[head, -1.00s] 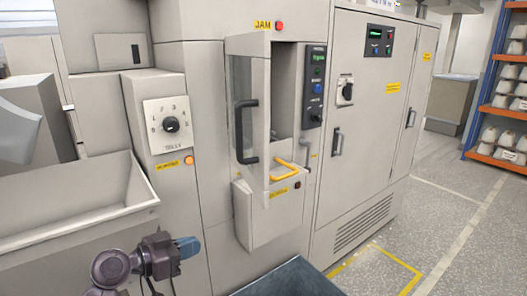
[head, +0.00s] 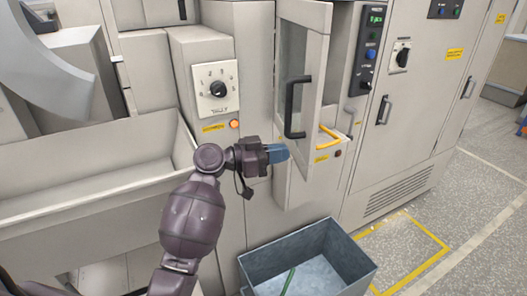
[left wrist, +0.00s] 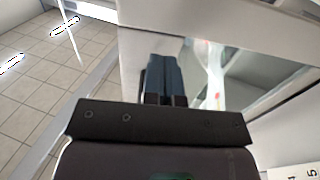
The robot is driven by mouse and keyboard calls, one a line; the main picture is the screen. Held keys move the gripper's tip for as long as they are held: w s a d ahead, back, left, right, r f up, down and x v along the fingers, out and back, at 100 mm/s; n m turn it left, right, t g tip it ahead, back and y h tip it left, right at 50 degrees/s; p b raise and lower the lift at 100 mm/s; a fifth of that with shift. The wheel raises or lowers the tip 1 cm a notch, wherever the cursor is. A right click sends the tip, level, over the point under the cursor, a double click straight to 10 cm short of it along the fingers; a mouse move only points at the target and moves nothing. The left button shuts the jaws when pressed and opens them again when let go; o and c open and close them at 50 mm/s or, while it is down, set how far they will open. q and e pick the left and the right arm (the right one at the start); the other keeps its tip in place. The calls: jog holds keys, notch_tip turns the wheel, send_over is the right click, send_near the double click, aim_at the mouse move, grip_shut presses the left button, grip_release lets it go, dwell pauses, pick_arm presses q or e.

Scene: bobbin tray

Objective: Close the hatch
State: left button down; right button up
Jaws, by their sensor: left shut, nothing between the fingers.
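The hatch (head: 312,48) is a pale framed door with a glass pane and a black bar handle (head: 291,108). It stands open, swung out from the machine front, with the opening showing on its right. My left gripper (head: 278,153) is shut and empty, its blue-grey fingers just left of and below the black handle, by the hatch's lower edge. I cannot tell whether they touch the hatch. In the left wrist view the shut fingers (left wrist: 164,78) point at a pale frame and a glassy surface. My right gripper is not in view.
A yellow handle (head: 328,136) sits low in the opening. A control panel (head: 370,48) is to its right. An open grey-blue bin (head: 352,284) stands on the floor below. A pale trough (head: 85,205) is at the left.

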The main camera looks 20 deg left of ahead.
aim_at(301, 151)
pick_arm(q)
jog(key=shift+x, duration=1.55)
